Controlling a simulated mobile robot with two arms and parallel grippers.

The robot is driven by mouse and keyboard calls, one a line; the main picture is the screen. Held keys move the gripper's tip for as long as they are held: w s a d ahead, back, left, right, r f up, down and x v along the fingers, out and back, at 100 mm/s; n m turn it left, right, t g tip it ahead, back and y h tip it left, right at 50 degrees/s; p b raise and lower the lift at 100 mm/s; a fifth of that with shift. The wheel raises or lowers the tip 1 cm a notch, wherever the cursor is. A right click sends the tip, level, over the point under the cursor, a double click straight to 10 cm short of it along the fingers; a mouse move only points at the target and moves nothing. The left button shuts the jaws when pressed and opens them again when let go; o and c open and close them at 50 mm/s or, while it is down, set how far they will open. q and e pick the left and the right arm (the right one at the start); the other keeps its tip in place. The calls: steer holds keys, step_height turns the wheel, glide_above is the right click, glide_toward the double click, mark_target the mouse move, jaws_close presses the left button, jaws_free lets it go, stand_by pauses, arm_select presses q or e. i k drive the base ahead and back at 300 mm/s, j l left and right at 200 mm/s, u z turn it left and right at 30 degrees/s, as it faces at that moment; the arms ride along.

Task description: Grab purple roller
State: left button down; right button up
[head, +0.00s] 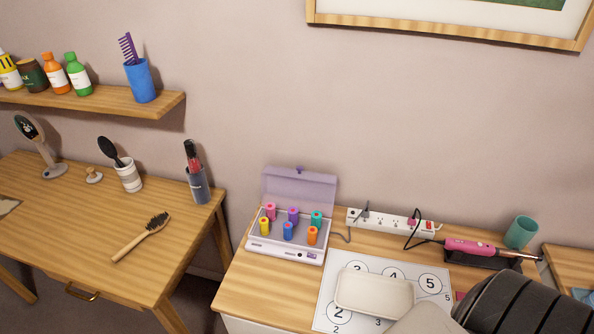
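The purple roller (293,214) stands upright in the back row of the roller case (262,247), between a pink roller (270,211) on its left and a teal roller (316,219) on its right. A yellow roller (264,226), a blue roller (288,231) and an orange roller (312,235) stand in the front row. The case's lilac lid (300,186) is open, tilted up behind the rollers. A dark ridged shape at the lower right may be part of my arm; I cannot tell.
Right of the case are a power strip (385,220), a numbered mat (328,290) bearing a cream tray (374,296), a pink styling iron (470,247) and a teal cup (521,232). A separate table (60,230) stands left, beneath a shelf (150,108). The desk before the case is clear.

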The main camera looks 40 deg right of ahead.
mark_target(292, 210)
steer(key=z, duration=0.4)
steer(key=i+z, duration=0.15)
steer(key=z, duration=0.2)
steer(key=j+z, duration=0.1)
steer(key=z, duration=0.3)
